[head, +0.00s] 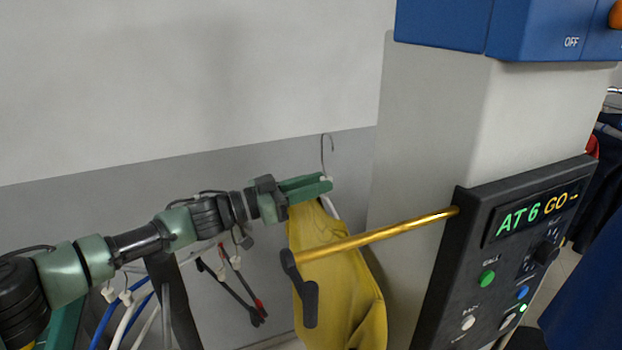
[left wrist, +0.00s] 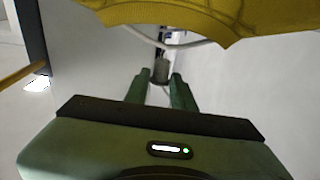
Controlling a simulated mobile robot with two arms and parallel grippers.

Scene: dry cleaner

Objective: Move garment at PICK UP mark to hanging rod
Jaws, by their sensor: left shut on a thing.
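A yellow garment (head: 345,285) hangs from a hanger with a thin metal hook (head: 326,155). My left gripper (head: 328,183) is shut on the hanger just below the hook. The left wrist view shows the green fingers (left wrist: 162,88) on the hanger's neck, with the garment (left wrist: 190,15) at the top of the picture. A golden rod (head: 380,234) reaches left from the dark control panel and ends in a black tip. In the head view it crosses in front of the garment. I cannot tell whether they touch. The hook stands above the rod in the picture. My right gripper is not in view.
The control panel (head: 480,270) has lit text and several buttons. It is mounted by a pale column (head: 430,140) with a blue box (head: 445,22) above. Dark clothes (head: 592,190) hang at the far right. A plain wall (head: 190,90) stands behind the arm.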

